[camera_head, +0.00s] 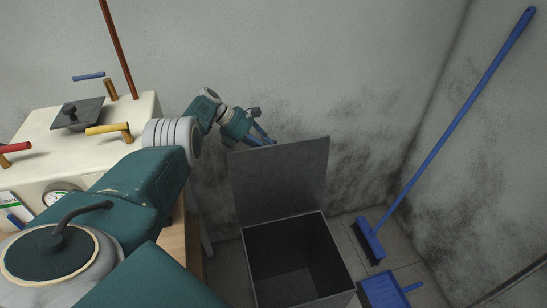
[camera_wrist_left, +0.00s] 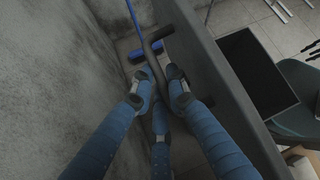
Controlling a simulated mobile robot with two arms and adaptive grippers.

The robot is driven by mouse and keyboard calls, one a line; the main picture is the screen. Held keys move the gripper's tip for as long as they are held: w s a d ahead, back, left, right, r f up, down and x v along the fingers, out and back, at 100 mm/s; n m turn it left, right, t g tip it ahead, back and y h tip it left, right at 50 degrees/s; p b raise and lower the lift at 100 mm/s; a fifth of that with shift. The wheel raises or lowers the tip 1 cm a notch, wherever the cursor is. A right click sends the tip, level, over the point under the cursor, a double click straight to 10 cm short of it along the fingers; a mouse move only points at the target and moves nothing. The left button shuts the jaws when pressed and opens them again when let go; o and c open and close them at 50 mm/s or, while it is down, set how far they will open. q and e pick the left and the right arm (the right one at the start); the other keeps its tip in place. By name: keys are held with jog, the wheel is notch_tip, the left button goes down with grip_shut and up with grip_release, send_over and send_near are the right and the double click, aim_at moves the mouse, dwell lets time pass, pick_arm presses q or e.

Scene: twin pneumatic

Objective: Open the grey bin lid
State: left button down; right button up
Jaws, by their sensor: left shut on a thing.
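The grey bin (camera_head: 252,268) stands on the floor with its dark inside open to view. Its grey lid (camera_head: 280,178) is raised, standing roughly upright at the bin's back edge. My left gripper (camera_head: 262,137) reaches over from the left, at the top of the lid and behind it. In the left wrist view my blue-fingered gripper (camera_wrist_left: 159,88) is shut on the dark lid handle (camera_wrist_left: 150,50). The lid (camera_wrist_left: 222,85) runs along the right there, with the bin opening beyond it. My right gripper is in neither view.
A cream machine (camera_head: 100,128) with coloured levers stands at the left. A blue broom (camera_head: 440,145) leans against the right wall, and a blue dustpan (camera_head: 383,291) lies right of the bin. Stained walls are close behind the lid.

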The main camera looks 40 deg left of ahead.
pick_arm(q)
jog(key=shift+w+r, duration=0.1)
jog(key=shift+r, duration=0.05)
jog(key=c, duration=1.9)
grip_release()
jog(key=shift+c, duration=0.2)
jog(key=v, duration=1.2)
